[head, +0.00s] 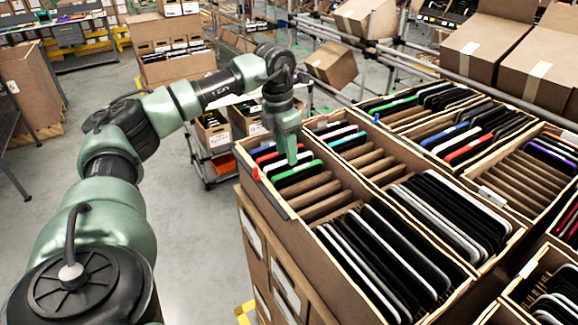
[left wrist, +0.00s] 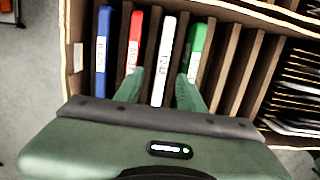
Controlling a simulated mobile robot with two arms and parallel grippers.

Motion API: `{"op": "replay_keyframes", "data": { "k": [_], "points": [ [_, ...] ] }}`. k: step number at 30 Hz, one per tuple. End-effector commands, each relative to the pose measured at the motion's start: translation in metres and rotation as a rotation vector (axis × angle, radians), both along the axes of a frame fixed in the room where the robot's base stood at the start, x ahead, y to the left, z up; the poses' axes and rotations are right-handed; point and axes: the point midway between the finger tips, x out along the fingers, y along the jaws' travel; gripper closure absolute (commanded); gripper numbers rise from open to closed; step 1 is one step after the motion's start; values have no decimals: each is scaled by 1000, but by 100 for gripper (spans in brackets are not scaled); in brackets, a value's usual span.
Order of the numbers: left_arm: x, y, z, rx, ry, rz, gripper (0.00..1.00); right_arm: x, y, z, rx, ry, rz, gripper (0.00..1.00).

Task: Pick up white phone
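The white phone (left wrist: 163,62) stands on edge in a slotted carton, between a red phone (left wrist: 134,42) and a green phone (left wrist: 195,45), in the left wrist view. My left gripper (left wrist: 158,92) is open, with one finger on each side of the white phone's line and a gap to it on both sides. The fingertips overlap the lower parts of the red and green phones in that view. In the head view my left gripper (head: 291,158) points down over the row and partly hides the white phone. My right gripper is not in view.
A blue phone (left wrist: 103,50) stands left of the red one. Empty brown slots (head: 312,190) lie beyond the green phone (head: 298,171), then a block of black and white devices (head: 375,255). Neighbouring cartons are packed close on the right. Open floor (head: 195,235) lies to the left.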

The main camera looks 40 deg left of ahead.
Motion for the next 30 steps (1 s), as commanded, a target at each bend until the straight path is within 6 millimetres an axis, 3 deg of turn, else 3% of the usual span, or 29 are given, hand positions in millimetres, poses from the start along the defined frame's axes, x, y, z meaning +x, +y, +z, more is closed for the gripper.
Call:
{"op": "replay_keyframes", "data": {
  "k": [1, 6, 14, 18, 30],
  "points": [
    [-1, -1, -4, 0, 5, 0, 61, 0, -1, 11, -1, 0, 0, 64],
    [2, -2, -24, 0, 1, 1, 61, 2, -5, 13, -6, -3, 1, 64],
    [3, -2, -28, 0, 0, 0, 61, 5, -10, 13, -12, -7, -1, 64],
    [3, -2, -28, 0, 0, 0, 100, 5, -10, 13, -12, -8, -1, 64],
    [3, -2, -26, -1, -2, 0, 100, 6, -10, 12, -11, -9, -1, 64]
  ]
}}
